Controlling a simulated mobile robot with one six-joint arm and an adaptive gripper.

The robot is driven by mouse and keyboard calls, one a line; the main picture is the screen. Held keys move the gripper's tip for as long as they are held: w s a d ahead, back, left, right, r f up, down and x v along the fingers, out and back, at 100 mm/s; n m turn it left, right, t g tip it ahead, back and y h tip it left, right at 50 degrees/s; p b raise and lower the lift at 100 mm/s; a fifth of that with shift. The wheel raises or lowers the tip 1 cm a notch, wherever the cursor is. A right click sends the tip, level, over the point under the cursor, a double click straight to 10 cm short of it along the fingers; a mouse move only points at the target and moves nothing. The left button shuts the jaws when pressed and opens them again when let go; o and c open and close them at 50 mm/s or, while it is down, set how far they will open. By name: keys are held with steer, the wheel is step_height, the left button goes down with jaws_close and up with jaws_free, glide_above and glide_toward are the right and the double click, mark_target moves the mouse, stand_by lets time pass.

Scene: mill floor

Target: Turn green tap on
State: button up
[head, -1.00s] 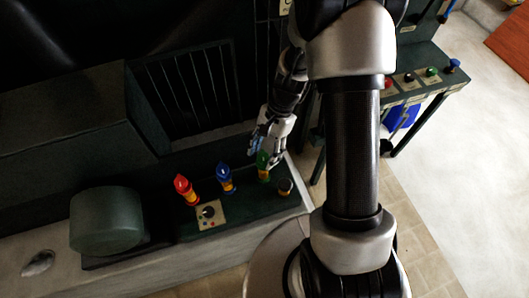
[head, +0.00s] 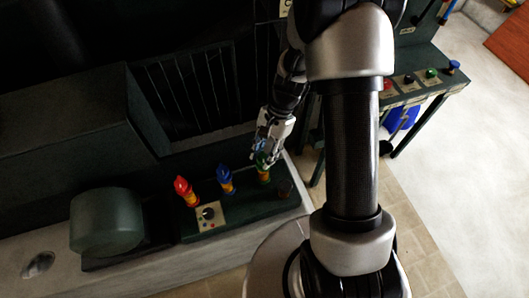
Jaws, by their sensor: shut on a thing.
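The green tap (head: 263,174) stands on the dark green panel, at the right end of a row of three taps. Its top is partly hidden by my gripper (head: 263,158). My gripper is over the green tap from behind and above, with its fingers shut on the tap's green handle. The exact turn of the handle is hard to see.
A blue tap (head: 225,179) and a red tap (head: 186,190) stand to the left. A green cylinder (head: 106,221) sits further left. A side table (head: 421,98) with coloured buttons is at upper right.

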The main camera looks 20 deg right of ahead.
steer(key=shift+r+n+g+h+p, duration=0.15)
steer(key=shift+n+g+h+p, duration=0.2)
steer(key=shift+n+p, duration=0.6)
steer(key=shift+w+n, duration=0.1)
steer(key=shift+n, duration=0.45)
steer(key=shift+g, duration=0.25)
steer(key=o, duration=1)
steer(key=shift+o, duration=0.2)
steer(key=v, duration=1.1)
steer(key=shift+d+r, duration=0.15)
steer(key=shift+r, duration=0.25)
